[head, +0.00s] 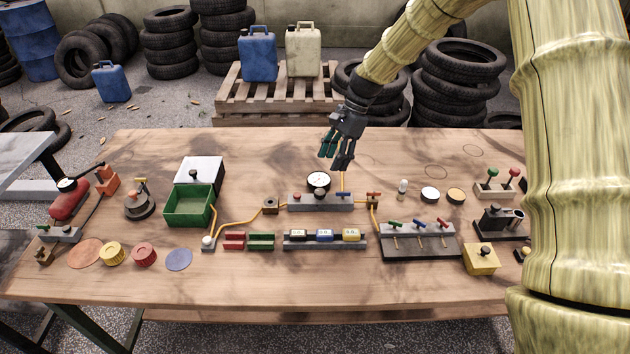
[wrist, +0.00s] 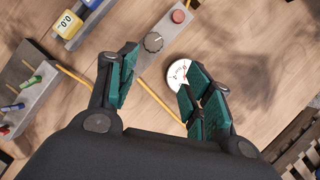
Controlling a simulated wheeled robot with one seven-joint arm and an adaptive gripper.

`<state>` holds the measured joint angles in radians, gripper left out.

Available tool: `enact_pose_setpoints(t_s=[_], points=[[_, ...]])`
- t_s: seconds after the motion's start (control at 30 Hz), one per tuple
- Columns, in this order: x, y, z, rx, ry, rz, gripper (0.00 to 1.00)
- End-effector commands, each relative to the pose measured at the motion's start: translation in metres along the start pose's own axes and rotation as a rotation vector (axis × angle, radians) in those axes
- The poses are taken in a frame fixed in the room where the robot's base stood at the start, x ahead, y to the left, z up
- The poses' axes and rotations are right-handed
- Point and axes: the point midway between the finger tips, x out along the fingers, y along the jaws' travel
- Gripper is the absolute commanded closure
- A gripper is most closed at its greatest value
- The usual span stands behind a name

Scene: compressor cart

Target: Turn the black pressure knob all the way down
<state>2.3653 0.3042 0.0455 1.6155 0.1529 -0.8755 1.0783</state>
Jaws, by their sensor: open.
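A black knob (head: 320,196) sits on a grey block (head: 342,202) in the middle of the table, just in front of a round white gauge (head: 319,180). In the wrist view the knob (wrist: 153,42) has a pale pointer line and lies beyond the fingertips. The gauge (wrist: 177,73) is partly hidden by the right finger there. A red button (wrist: 179,16) is on the same block. My gripper (head: 334,161) is above the table, behind and slightly right of the knob. Its green-padded fingers (wrist: 160,68) are spread, empty and apart from the knob.
A yellow hose (head: 342,182) runs behind the block. Counter blocks (head: 325,239) and a lever panel (head: 418,242) lie in front. A green bin (head: 189,207) is left. The table behind the gauge is mostly clear.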

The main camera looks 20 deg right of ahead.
Motion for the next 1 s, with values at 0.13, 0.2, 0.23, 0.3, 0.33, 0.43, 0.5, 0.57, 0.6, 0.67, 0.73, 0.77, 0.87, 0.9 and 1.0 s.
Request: enact_pose_setpoints(t_s=[0.13,0.2,0.23,0.3,0.33,0.43,0.5,0.57,0.6,0.67,0.73,0.77,0.87,0.9,1.0], points=[[0.008,0.011,0.008,-0.006,0.000,-0.007,0.49],[0.016,0.014,0.010,-0.008,0.000,-0.010,0.49],[0.021,0.014,0.010,-0.008,0.000,-0.011,0.49],[0.033,0.013,0.009,-0.006,0.000,-0.008,0.49],[0.039,0.012,0.008,-0.006,0.000,-0.008,0.49],[0.060,0.003,0.003,-0.002,-0.002,0.002,0.49],[0.075,-0.003,-0.001,0.002,-0.003,0.008,0.49],[0.086,-0.008,-0.003,0.003,-0.003,0.012,0.49],[0.092,-0.010,-0.003,0.003,-0.003,0.014,0.49],[0.100,-0.011,-0.004,0.003,-0.003,0.015,0.49],[0.105,-0.012,-0.005,0.004,-0.003,0.014,0.49],[0.106,-0.011,-0.005,0.004,-0.003,0.013,0.49],[0.108,-0.007,-0.004,0.004,-0.002,0.009,0.49],[0.108,-0.006,-0.004,0.004,-0.002,0.007,0.49],[0.108,-0.006,-0.004,0.004,-0.002,0.006,0.49]])
